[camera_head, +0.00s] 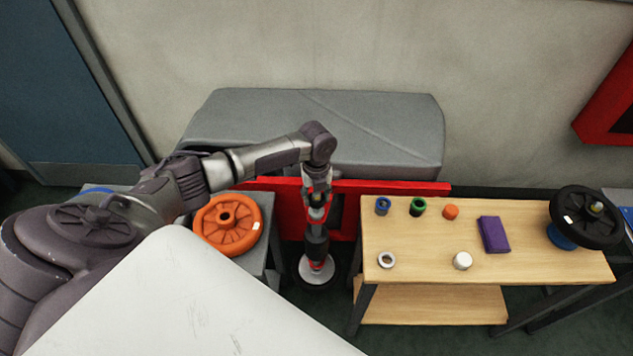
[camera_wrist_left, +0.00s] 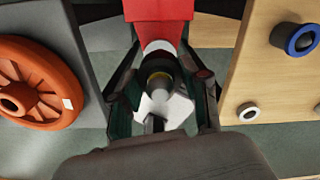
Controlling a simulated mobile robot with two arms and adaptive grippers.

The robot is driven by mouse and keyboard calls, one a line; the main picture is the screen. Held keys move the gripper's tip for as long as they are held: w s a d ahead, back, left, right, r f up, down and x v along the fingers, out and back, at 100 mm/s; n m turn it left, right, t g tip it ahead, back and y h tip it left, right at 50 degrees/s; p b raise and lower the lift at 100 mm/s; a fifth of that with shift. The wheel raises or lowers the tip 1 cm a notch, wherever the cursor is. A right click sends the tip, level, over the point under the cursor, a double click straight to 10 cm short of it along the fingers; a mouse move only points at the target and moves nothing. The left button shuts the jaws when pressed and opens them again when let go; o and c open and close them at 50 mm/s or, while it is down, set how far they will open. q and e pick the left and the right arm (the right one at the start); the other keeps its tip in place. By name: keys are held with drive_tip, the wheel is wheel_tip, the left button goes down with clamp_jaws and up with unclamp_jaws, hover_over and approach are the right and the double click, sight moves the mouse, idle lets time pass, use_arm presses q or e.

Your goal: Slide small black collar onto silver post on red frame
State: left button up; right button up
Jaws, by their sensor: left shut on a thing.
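My left gripper (camera_head: 317,198) points down in front of the red frame (camera_head: 400,187). In the left wrist view its fingers (camera_wrist_left: 160,72) close on either side of a small black collar (camera_wrist_left: 158,64). The red frame (camera_wrist_left: 158,10) is just beyond. I cannot tell how far the collar is over the post. In the head view the fingers and wrist hide the collar. My right gripper is not in view.
An orange wheel (camera_head: 227,224) lies on a grey stand at left. A wooden table (camera_head: 420,240) at right holds blue (camera_head: 382,205), green (camera_head: 418,206) and several other small parts, a purple block (camera_head: 493,234) and a black wheel (camera_head: 586,217). The table and stand flank the gripper closely.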

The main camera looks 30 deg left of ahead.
use_arm(q)
drive_tip(key=o, duration=1.4)
drive_tip(key=shift+r, duration=0.2)
drive_tip(key=shift+r+p, duration=1.3)
drive_tip(key=shift+p, duration=0.2)
drive_tip(key=shift+r, duration=0.2)
wheel_tip(320, 180, up, 7)
drive_tip(key=p, duration=0.6)
drive_tip(key=shift+f, duration=0.1)
drive_tip(key=shift+f, duration=0.1)
